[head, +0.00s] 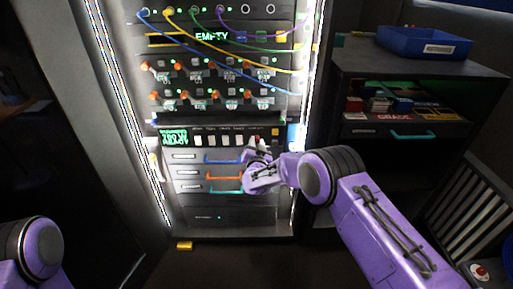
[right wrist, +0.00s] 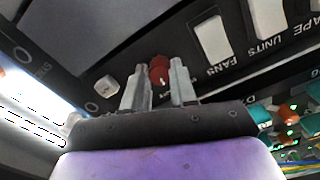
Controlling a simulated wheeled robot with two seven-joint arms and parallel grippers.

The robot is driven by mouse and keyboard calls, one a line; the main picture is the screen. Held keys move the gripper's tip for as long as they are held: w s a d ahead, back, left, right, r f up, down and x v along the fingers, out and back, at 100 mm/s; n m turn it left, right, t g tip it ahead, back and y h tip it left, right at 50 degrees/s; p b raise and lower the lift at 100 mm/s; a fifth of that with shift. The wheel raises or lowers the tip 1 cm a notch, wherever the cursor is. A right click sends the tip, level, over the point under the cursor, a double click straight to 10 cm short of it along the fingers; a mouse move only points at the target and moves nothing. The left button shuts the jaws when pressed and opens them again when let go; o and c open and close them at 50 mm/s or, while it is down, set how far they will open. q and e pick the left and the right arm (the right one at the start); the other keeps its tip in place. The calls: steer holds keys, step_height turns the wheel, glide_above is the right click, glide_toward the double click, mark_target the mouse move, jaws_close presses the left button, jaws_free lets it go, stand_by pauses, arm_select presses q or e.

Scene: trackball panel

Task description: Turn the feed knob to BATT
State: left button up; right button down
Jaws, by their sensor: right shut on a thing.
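A small red knob (right wrist: 159,70) sits on the dark panel between the two fingers of my right gripper (right wrist: 160,84) in the right wrist view. The fingers are closed on its sides. The knob's label and any BATT mark cannot be read, and its pointer is not clear. In the head view my right gripper (head: 256,152) is at the right end of the switch panel (head: 217,138), and it hides the knob there. Only a joint of my left arm shows at the lower left; its gripper is out of view.
Drawers with blue, orange and green handles (head: 224,176) are below. Patch cables (head: 215,58) hang above. A lit strip (head: 303,90) edges the rack.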

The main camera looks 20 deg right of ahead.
steer(key=shift+f+m+b, duration=0.1)
steer(key=shift+m+b, duration=0.8)
steer(key=shift+m, duration=1.4)
steer(key=c, duration=0.9)
jaws_free()
steer(key=v, duration=1)
steer(key=shift+s+p, duration=0.3)
steer(key=shift+p, duration=0.15)
